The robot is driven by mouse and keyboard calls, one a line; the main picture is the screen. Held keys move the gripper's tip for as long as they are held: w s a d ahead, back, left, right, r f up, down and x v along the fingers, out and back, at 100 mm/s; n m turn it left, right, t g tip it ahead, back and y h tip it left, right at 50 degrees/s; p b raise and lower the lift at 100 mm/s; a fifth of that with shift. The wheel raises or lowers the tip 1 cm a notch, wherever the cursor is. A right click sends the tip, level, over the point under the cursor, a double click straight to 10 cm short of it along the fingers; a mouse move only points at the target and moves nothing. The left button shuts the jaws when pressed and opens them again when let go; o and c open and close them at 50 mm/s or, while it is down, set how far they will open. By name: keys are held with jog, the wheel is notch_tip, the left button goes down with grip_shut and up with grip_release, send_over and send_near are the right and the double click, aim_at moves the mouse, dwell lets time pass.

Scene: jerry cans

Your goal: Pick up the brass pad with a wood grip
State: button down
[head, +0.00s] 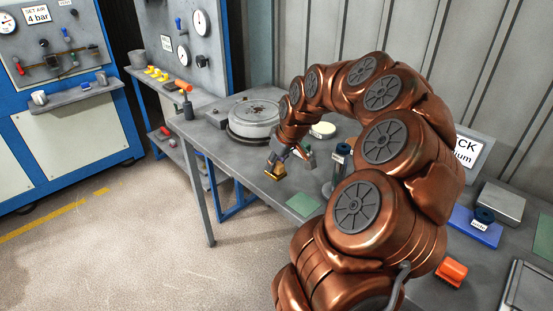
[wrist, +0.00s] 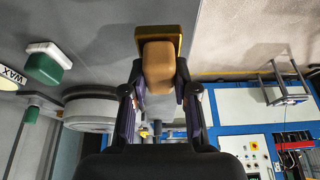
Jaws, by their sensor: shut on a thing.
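The brass pad (wrist: 175,30) with its wood grip (wrist: 158,66) is between the fingers of my gripper (wrist: 160,78) in the wrist view. The fingers are shut on the wood grip, and the brass plate lies beyond the fingertips. In the head view my gripper (head: 281,163) hangs near the front edge of the grey bench, with the brass pad (head: 272,174) below it. The pad looks raised, though its exact height over the bench is hard to tell. Part of the grip is hidden by the fingers.
A round grey turntable-like machine (head: 253,118) stands behind my gripper on the bench (head: 247,160). A white-and-green pad (wrist: 46,64) is nearby. A green mat (head: 303,204) lies to the right. My arm hides part of the bench. Open floor (head: 150,235) lies to the left.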

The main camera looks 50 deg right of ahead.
jog(key=s+a+b, duration=0.2)
jog(key=s+a, duration=0.4)
jog(key=shift+a+r, duration=0.25)
jog(key=shift+r, duration=0.2)
jog(key=shift+s, duration=0.1)
